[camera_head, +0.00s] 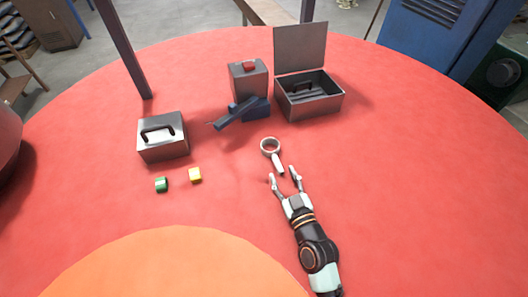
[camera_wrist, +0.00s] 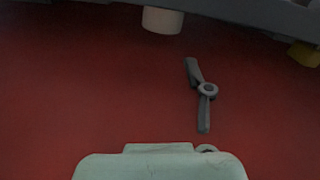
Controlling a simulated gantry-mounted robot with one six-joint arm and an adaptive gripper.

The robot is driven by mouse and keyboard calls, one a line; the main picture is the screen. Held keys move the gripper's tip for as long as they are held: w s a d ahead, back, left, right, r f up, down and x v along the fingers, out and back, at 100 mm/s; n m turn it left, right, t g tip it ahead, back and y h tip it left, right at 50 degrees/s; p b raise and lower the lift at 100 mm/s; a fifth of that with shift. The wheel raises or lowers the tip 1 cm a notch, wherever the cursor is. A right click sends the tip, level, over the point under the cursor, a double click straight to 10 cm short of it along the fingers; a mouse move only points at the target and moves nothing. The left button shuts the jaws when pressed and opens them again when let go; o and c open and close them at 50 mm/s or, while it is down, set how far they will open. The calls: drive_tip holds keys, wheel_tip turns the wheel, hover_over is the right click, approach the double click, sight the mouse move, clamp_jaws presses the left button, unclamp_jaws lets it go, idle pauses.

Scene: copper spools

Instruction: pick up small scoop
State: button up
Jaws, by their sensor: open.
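The handle's end shows between or just beyond the two fingertips; I cannot tell the height gap. In the wrist view, a dim grey jointed piece with a ring (camera_wrist: 207,89) shows over the red surface; I cannot tell whether it is a finger or the scoop.
A closed metal box (camera_head: 163,150) stands at left, and an open-lidded metal box (camera_head: 310,105) behind. A grey box with a red top (camera_head: 248,80) and a blue tool-like item (camera_head: 240,112) stand between. The table's right side is clear.

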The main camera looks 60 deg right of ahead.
sight(273, 154)
drive_tip(key=p+x, duration=0.1)
drive_tip(key=x, duration=0.5)
drive_tip(key=shift+w+d, duration=0.15)
drive_tip(key=shift+c, duration=0.4)
clamp_jaws()
